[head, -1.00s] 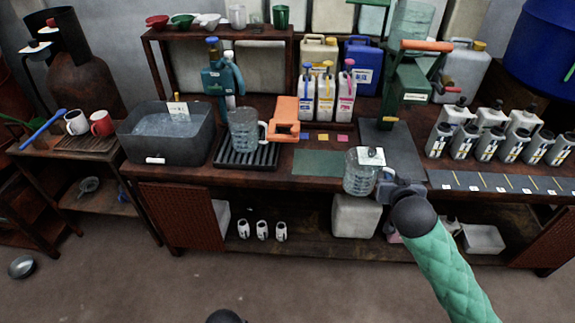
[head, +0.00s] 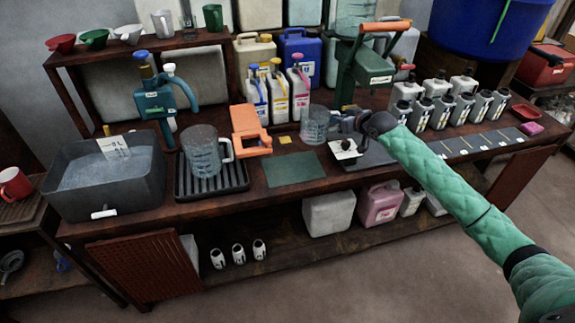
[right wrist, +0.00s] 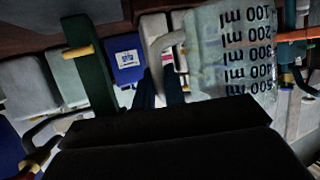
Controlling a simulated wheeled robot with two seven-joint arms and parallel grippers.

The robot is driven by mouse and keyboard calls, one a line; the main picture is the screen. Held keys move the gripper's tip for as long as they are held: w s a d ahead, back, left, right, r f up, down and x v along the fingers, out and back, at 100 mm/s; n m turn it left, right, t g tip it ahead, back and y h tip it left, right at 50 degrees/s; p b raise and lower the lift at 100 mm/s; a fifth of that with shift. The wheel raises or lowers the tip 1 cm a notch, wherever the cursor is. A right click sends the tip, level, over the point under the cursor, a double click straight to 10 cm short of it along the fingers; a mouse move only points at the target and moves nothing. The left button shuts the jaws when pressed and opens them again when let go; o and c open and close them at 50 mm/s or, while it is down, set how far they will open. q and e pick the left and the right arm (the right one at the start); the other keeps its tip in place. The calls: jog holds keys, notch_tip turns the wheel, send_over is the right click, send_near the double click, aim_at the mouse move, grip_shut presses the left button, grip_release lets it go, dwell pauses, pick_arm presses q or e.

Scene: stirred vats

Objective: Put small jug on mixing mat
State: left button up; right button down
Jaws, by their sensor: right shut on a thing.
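The small jug (head: 315,124), clear with dark volume marks, is upright behind and slightly right of the dark green mixing mat (head: 293,170). I cannot tell whether its base touches the bench. My right gripper (head: 345,124) is shut on its handle from the right. In the right wrist view the jug's marked wall (right wrist: 235,50) fills the upper right, and its handle (right wrist: 163,55) runs down to my right fingers (right wrist: 168,92). The mat lies flat and bare on the bench. My left gripper is not in view.
A larger clear jug (head: 202,150) stands on a black ribbed tray (head: 212,190) left of the mat. Grey bottles (head: 440,110) stand farther right.

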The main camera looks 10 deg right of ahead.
aim_at(314, 144)
jog(key=shift+w, duration=0.15)
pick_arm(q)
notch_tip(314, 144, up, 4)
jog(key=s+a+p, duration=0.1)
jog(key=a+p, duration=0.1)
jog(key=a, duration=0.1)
pick_arm(e)
jog(key=a+f, duration=0.1)
jog(key=a, duration=0.1)
jog(key=s+a+f, duration=0.1)
jog(key=a, duration=0.1)
jog(key=a+f, duration=0.2)
jog(key=a, duration=0.1)
jog(key=shift+s, duration=0.25)
jog(key=a+f, duration=0.1)
jog(key=a+f+p, duration=0.1)
jog(key=a, duration=0.1)
jog(key=shift+s+a, duration=0.1)
jog(key=shift+s, duration=0.3)
jog(key=shift+s+a+f, duration=0.1)
jog(key=shift+a+f, duration=0.2)
jog(key=shift+f, duration=0.05)
notch_tip(314, 144, down, 4)
jog(key=shift+p, duration=0.8)
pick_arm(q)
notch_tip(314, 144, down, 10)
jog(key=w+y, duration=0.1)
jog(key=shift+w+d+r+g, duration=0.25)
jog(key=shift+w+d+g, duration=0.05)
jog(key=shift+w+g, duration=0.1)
